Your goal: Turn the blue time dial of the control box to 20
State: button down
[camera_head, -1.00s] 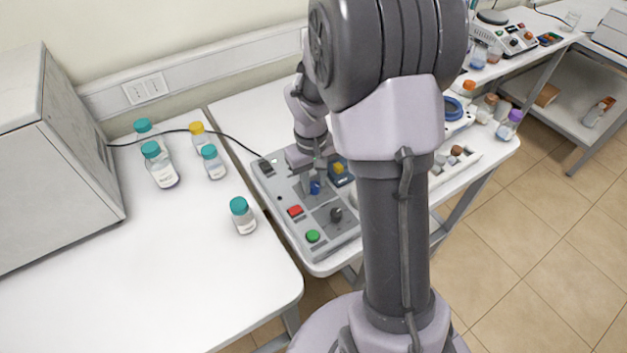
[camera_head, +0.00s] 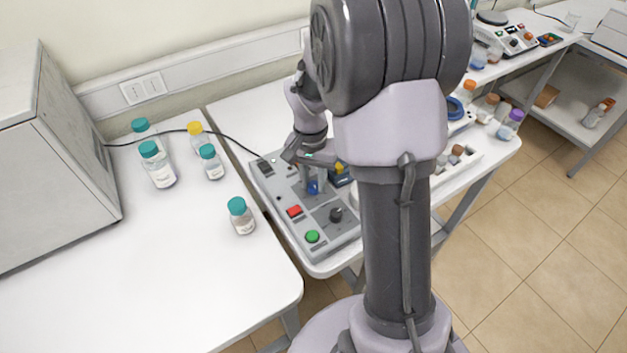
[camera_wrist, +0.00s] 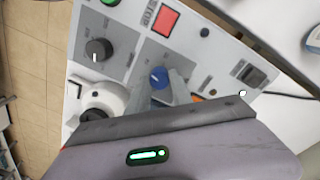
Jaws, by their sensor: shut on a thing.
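The grey control box (camera_head: 277,205) lies on the middle table. Its blue time dial (camera_head: 313,187) is between the fingers of my gripper (camera_head: 316,182). In the wrist view the blue dial (camera_wrist: 159,77) has a light pointer mark on its top, and my gripper's fingers (camera_wrist: 165,88) stand on either side of it, shut on it. The number the dial points at is too small to read. The box also carries a black dial (camera_head: 336,214), a red button (camera_head: 294,211) and a green button (camera_head: 312,236).
Several capped bottles, one of them a teal-capped bottle (camera_head: 240,216), stand on the left table. A black cable (camera_head: 225,139) runs to the box. A white round part (camera_wrist: 99,100) is beside the box. A blue and yellow item is close behind the gripper.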

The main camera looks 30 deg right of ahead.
aim_at(311, 183)
jog(key=shift+m, duration=0.4)
jog(key=c, duration=1.1)
grip_release()
jog(key=shift+c, duration=0.2)
notch_tip(311, 183, up, 17)
jog(key=p, duration=0.6)
jog(key=shift+w+a+r, duration=0.2)
jog(key=shift+w, duration=0.05)
jog(key=s+a+n+t+y+b, duration=0.2)
jog(key=s+a+n+t+b, duration=0.4)
jog(key=s+a, duration=1)
jog(key=shift+s+f+b, duration=0.35)
jog(key=shift+s+b, duration=0.6)
